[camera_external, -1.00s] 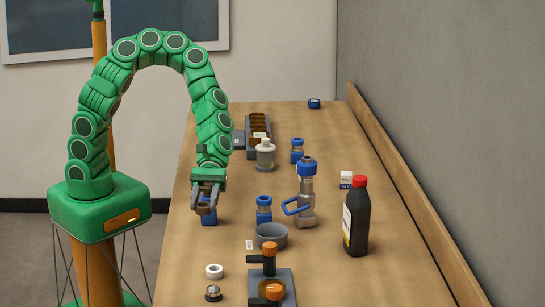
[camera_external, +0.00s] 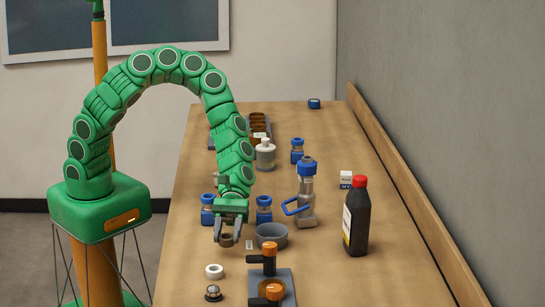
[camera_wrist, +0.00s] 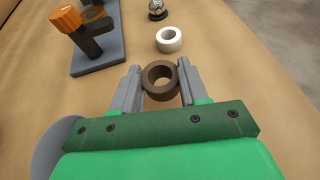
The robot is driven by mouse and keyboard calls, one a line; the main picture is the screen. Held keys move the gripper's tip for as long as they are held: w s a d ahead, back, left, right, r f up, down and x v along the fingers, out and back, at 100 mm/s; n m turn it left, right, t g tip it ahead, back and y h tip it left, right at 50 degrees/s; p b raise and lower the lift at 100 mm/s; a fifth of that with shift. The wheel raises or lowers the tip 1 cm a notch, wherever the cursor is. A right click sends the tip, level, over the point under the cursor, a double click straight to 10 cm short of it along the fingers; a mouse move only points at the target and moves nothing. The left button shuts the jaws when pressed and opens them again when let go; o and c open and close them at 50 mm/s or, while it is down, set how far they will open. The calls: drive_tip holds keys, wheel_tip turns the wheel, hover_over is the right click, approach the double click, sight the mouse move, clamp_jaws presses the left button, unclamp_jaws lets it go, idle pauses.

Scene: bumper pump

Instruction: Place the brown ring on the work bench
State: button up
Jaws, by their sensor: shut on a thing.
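The brown ring (camera_wrist: 160,83) is held between the two grey fingers of my gripper (camera_wrist: 158,86) in the wrist view. In the external view the ring (camera_external: 226,240) sits at the tips of my gripper (camera_external: 229,238), over the front-left part of the wooden work bench (camera_external: 350,285). I cannot tell whether the ring touches the bench or hangs just above it.
A white ring (camera_external: 214,271) and a small metal-and-black part (camera_external: 213,293) lie in front of my gripper. A grey base with orange-topped posts (camera_external: 268,270) stands front right. A grey bowl (camera_external: 272,236) and blue-capped bottles (camera_external: 264,209) are close by. A dark bottle (camera_external: 356,220) stands right.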

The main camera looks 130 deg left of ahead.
sight(229, 253)
drive_tip(key=shift+w+f, duration=0.15)
drive_tip(key=shift+f, duration=1.55)
drive_tip(key=o, duration=1)
drive_tip(key=shift+f, duration=0.1)
drive_tip(key=shift+a+r, duration=0.15)
drive_tip(key=shift+r, duration=0.05)
drive_tip(key=shift+v, duration=5.9)
